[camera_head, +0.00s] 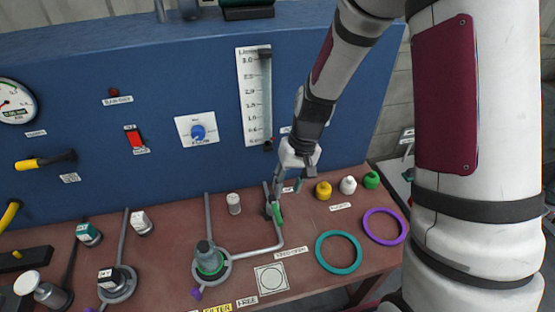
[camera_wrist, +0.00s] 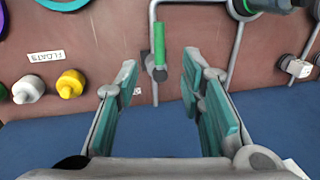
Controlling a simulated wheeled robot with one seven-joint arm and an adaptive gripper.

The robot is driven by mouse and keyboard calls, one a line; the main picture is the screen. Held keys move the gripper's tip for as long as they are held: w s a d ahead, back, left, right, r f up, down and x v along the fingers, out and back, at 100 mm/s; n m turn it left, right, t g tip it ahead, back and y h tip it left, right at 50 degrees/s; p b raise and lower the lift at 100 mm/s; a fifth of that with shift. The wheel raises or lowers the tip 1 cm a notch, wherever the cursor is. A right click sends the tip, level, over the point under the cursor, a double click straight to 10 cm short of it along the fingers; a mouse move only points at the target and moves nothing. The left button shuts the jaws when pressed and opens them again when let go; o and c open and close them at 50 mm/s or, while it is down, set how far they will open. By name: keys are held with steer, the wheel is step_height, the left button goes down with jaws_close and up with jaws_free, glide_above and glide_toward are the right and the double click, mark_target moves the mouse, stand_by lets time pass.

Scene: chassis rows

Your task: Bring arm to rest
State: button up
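My gripper (camera_head: 282,178) hangs over the back of the brown bench, close to the blue panel, pointing down. In the wrist view my gripper (camera_wrist: 158,82) has its two teal-padded fingers spread apart with nothing between them. A green-handled valve (camera_head: 277,212) on a grey pipe stands just below the gripper in the head view. In the wrist view the green handle (camera_wrist: 160,44) shows beyond the fingertips, roughly centred in the gap. The fingers appear apart from it. My white arm with dark red covers fills the right of the head view.
Yellow (camera_head: 323,190), white (camera_head: 348,185) and green (camera_head: 371,180) floats stand right of the gripper. Teal (camera_head: 338,252) and purple (camera_head: 384,226) rings lie in front. The blue panel (camera_head: 180,85) carries a tall gauge (camera_head: 254,95). A pipe fitting (camera_head: 209,262) stands left.

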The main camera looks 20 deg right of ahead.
steer(key=shift+r, duration=0.1)
steer(key=s+d+r+t+h, duration=0.15)
steer(key=s+r, duration=0.35)
steer(key=r, duration=0.6)
steer(key=s+d+r+t, duration=0.15)
steer(key=s+r, duration=0.35)
steer(key=r, duration=0.7)
steer(key=s+r+t+b, duration=0.1)
steer(key=s+r, duration=0.3)
steer(key=s, duration=0.4)
steer(key=shift+d+r+t+h, duration=0.15)
steer(key=shift+d+t+h, duration=0.2)
steer(key=shift+t, duration=0.45)
